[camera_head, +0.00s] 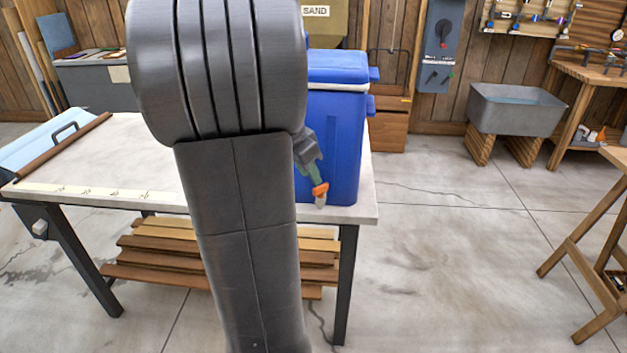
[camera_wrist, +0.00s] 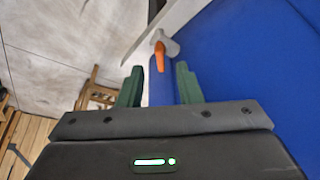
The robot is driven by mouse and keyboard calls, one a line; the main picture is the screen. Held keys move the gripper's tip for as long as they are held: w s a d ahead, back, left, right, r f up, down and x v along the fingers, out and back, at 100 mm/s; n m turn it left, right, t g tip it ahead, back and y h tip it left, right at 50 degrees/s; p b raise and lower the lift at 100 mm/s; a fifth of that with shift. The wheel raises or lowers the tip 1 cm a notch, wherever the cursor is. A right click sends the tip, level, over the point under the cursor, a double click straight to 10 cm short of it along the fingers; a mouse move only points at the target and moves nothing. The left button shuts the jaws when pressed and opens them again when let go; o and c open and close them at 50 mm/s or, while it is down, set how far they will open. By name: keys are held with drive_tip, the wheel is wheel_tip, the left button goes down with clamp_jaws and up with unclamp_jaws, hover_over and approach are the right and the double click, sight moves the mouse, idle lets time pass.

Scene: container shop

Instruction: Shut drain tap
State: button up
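The blue cooler (camera_head: 335,140) stands on the right end of a pale-topped table. Its drain tap, with an orange handle (camera_head: 320,190), is low on the cooler near the table's corner. In the wrist view the orange handle (camera_wrist: 160,56) shows ahead of the fingers, with the tap's grey body (camera_wrist: 167,43) behind it. I cannot tell whether the tap is open or shut. My gripper (camera_wrist: 158,82) has two green fingers, apart and empty, pointing at the handle. It also shows in the head view (camera_head: 316,175), just above the handle. My arm hides part of the cooler and table.
Wooden slats (camera_head: 160,240) form a shelf below. A grey sink (camera_head: 515,108) and a wooden workbench stand at the right. The floor right of the table is clear.

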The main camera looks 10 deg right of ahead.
drive_tip(key=v, duration=0.8)
drive_tip(key=shift+r+p, duration=0.4)
drive_tip(key=shift+p, duration=0.05)
drive_tip(key=shift+f, duration=0.1)
